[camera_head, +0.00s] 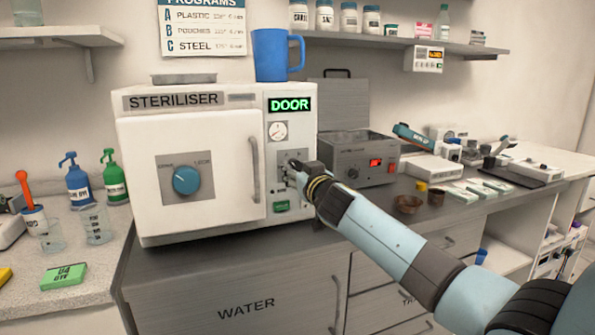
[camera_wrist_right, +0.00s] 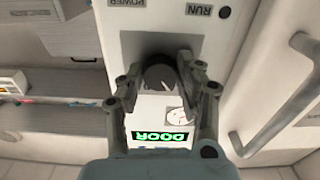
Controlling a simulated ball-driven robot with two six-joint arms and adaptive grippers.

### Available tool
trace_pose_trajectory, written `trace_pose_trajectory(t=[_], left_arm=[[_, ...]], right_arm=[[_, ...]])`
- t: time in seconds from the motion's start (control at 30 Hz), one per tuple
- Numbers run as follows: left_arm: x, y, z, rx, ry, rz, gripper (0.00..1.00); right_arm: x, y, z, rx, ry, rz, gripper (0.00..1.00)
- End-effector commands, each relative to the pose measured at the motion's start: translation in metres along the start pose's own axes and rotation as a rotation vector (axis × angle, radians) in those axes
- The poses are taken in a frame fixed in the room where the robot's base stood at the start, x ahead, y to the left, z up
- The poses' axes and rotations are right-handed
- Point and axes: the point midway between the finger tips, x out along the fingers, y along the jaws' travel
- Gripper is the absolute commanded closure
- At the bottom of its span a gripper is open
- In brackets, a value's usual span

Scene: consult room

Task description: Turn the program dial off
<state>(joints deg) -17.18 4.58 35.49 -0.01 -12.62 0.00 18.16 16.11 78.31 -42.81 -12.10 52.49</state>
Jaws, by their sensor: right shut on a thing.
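The white steriliser (camera_head: 230,120) stands on the grey cabinet, with a control panel on the right of its front. In the right wrist view, which looks upside down, the program dial (camera_wrist_right: 160,72) is a dark round knob on a grey plate. My right gripper (camera_head: 291,168) reaches the panel from the right. In the wrist view its fingers (camera_wrist_right: 160,75) are closed on the dial's two sides. In the head view the gripper mostly hides the dial, and I cannot read its setting. My left gripper is not in view.
A green-lit DOOR display (camera_head: 289,105) and a white gauge (camera_head: 277,131) sit above the dial. A large blue knob (camera_head: 186,180) and a vertical handle (camera_head: 254,172) are on the steriliser door. A blue mug (camera_head: 271,55) stands on top. A grey bath unit (camera_head: 357,160) stands to the right.

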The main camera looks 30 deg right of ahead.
Motion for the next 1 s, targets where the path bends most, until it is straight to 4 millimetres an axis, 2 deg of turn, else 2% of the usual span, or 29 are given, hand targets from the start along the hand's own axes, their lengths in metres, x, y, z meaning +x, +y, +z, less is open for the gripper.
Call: trace_pose_trajectory(t=[0.7,1.0], left_arm=[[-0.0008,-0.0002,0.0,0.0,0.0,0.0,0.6],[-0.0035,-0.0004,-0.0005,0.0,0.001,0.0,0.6]], right_arm=[[-0.0003,0.0008,0.0002,-0.628,-0.001,-0.001,0.97],[-0.0004,0.001,0.0005,-0.841,-0.002,-0.002,0.97]])
